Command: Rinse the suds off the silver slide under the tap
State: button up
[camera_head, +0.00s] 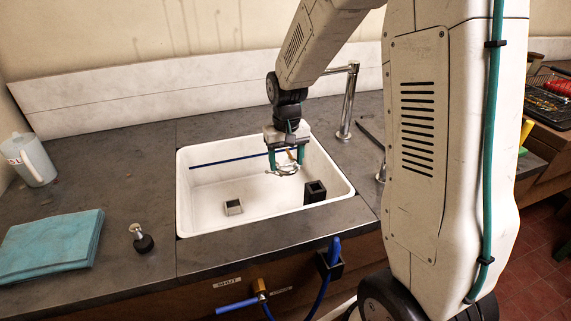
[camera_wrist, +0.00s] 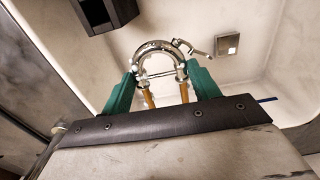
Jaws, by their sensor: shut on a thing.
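The silver slide (camera_wrist: 153,47) is a curved, shiny U-shaped tube with a cross brace, a small side fitting and brass-coloured legs. My gripper (camera_wrist: 160,88) is shut on it, one teal finger on each side. In the head view my gripper (camera_head: 286,156) hangs down into the white sink (camera_head: 205,222) and holds the slide (camera_head: 285,171) above the sink floor. The chrome tap (camera_head: 347,105) stands behind the sink's right end, its spout pointing left, partly behind my arm. I see no running water. Suds on the slide cannot be made out.
A black block (camera_head: 315,191) and a small grey square fitting (camera_head: 233,207) are in the sink. A blue rod (camera_head: 225,160) runs along its back. A jug (camera_head: 33,160), teal cloth (camera_head: 50,243) and black-based knob (camera_head: 142,239) stand left. A blue-handled valve (camera_head: 240,304) is below, near a "SHUT" label.

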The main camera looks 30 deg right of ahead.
jog(key=shift+w+d, duration=0.35)
dwell(0.3)
jog(key=shift+s+a, duration=0.35)
jog(key=shift+a, duration=0.05)
jog(key=s+d, duration=0.5)
jog(key=shift+s+d, duration=0.35)
jog(key=shift+s, duration=0.05)
dwell(0.5)
dwell(1.0)
